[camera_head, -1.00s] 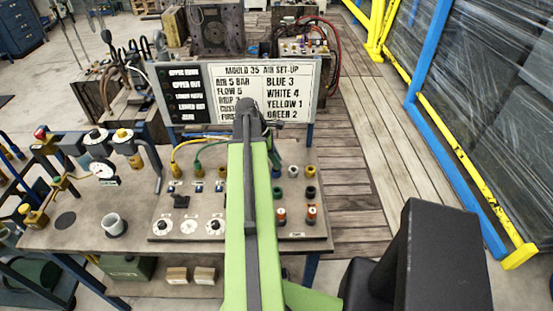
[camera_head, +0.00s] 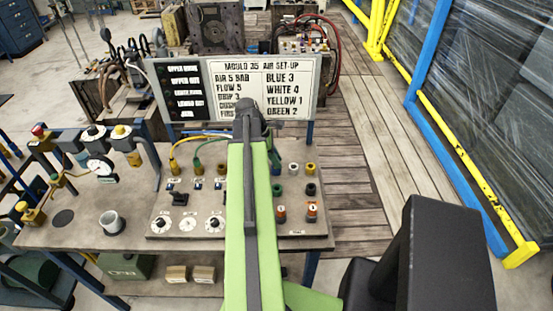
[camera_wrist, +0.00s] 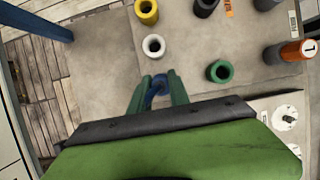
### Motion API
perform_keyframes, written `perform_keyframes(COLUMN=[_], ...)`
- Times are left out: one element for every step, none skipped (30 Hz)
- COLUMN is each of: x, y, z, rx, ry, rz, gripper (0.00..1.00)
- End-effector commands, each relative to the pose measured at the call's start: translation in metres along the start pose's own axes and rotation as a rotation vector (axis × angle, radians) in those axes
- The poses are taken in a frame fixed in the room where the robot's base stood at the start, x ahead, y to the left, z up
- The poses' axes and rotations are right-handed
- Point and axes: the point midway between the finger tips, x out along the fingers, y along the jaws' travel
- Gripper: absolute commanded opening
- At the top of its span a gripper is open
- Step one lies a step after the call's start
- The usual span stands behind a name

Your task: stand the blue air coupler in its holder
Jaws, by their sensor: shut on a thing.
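The blue air coupler (camera_wrist: 158,88) shows as a small blue piece between the two green fingertips of my gripper (camera_wrist: 158,91) in the wrist view. My gripper is shut on it. The coupler is in line with the white ring-shaped coupler (camera_wrist: 153,45) and the yellow one (camera_wrist: 147,10). I cannot tell whether its lower end touches the board or hangs above it. In the head view my green arm covers most of the gripper. I cannot make out the blue coupler's holder in either view.
A green coupler (camera_wrist: 219,71) stands close to the right of my fingers, with dark and orange cylinders beyond. The board (camera_head: 250,232) also carries dials and plugged hoses. A sign (camera_head: 265,90) behind reads "BLUE 3".

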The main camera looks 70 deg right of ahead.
Motion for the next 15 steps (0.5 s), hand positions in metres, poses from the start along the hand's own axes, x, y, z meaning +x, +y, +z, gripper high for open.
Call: perform_keyframes(x=[0.0012, 0.0010, 0.0007, 0.0006, 0.0005, 0.0005, 0.0005, 0.0005, 0.0005, 0.0005, 0.0005, 0.0005, 0.0005, 0.0005, 0.0005], y=[0.0000, 0.0000, 0.0000, 0.0000, 0.0000, 0.0000, 0.0000, 0.0000, 0.0000, 0.0000, 0.0000, 0.0000, 0.0000, 0.0000, 0.0000], z=[-0.0005, -0.0005, -0.0004, -0.0003, -0.0003, -0.0002, -0.0002, -0.0002, -0.0002, -0.0002, -0.0002, -0.0002, -0.0002, -0.0002, -0.0002], rx=[0.000, 0.000, 0.000, 0.000, 0.000, 0.000, 0.000, 0.000, 0.000, 0.000, 0.000, 0.000, 0.000, 0.000, 0.000], ry=[0.000, 0.000, 0.000, 0.000, 0.000, 0.000, 0.000, 0.000, 0.000, 0.000, 0.000, 0.000, 0.000, 0.000, 0.000], rz=[0.000, 0.000, 0.000, 0.000, 0.000, 0.000, 0.000, 0.000, 0.000, 0.000, 0.000, 0.000, 0.000, 0.000, 0.000], gripper=[0.00, 0.00, 0.00, 0.00, 0.00, 0.00, 0.00, 0.00, 0.00, 0.24, 0.28, 0.33, 0.37, 0.41, 0.46])
